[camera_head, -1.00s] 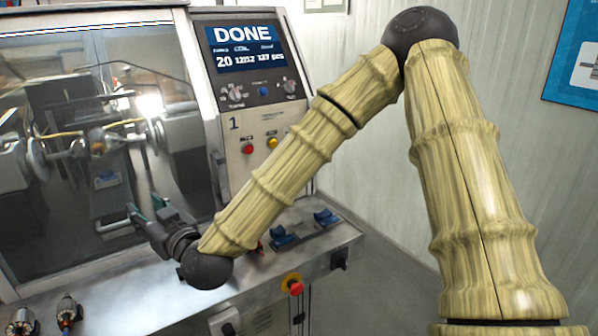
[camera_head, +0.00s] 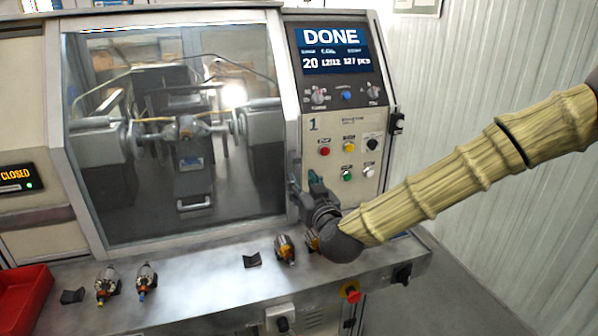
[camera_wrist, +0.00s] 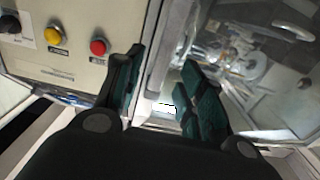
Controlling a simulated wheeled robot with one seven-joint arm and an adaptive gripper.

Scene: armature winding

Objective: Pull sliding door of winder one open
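The sliding door (camera_head: 105,225) of winder one is a large clear pane in a grey frame and appears to cover the opening. A dark upright handle (camera_head: 294,182) sits at its right edge. My gripper (camera_head: 305,187) is at this edge, beside the control panel marked 1. In the wrist view its two dark green-tipped fingers (camera_wrist: 165,92) stand apart, with the metal door edge (camera_wrist: 172,50) running between and beyond them. The fingers look open; whether they touch the handle cannot be told.
The control panel (camera_head: 344,140) with a DONE screen is right of the door. A red bin (camera_head: 22,298) is at lower left. An emergency stop (camera_head: 350,293) is on the front.

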